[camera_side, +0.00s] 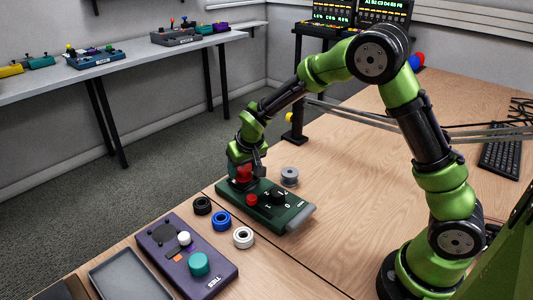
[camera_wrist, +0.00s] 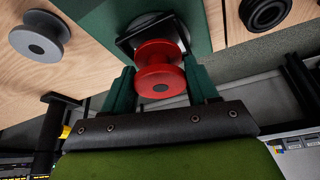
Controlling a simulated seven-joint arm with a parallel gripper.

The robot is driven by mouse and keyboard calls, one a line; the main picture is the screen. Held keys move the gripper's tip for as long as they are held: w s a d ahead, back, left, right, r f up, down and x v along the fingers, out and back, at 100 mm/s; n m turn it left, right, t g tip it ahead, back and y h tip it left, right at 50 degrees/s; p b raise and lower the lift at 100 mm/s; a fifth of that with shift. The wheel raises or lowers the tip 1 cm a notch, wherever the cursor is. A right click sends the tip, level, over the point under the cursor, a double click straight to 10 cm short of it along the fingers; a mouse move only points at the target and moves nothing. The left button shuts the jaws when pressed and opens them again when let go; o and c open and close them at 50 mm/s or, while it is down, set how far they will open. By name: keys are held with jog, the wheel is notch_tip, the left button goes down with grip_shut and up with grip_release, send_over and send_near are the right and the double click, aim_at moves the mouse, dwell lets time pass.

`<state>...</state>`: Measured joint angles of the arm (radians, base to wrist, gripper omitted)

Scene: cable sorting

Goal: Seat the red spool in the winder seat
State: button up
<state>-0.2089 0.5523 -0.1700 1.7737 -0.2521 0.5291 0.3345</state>
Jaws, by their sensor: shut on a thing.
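The red spool (camera_side: 243,173) is between the fingers of my gripper (camera_side: 244,179), at the far left end of the green winder (camera_side: 285,222). In the wrist view my gripper (camera_wrist: 158,72) is shut on the red spool (camera_wrist: 158,72), with one dark green finger on each side. The black square winder seat (camera_wrist: 124,42) shows just beyond the spool, which hides part of it. In the side view the seat is mostly hidden by the spool and gripper. I cannot tell whether the spool touches the seat.
A grey spool (camera_side: 289,176) stands right of the winder. Black (camera_side: 202,205), blue (camera_side: 221,220) and white (camera_side: 243,237) spools stand to its left. A purple control box (camera_side: 213,279) and a grey tray (camera_side: 127,277) are at front left. The winder's top carries a red knob (camera_side: 252,200).

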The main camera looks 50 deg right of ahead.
jog(key=shift+f, duration=0.2)
dwell(0.5)
jog(key=shift+f, duration=0.35)
jog(key=shift+f, duration=0.15)
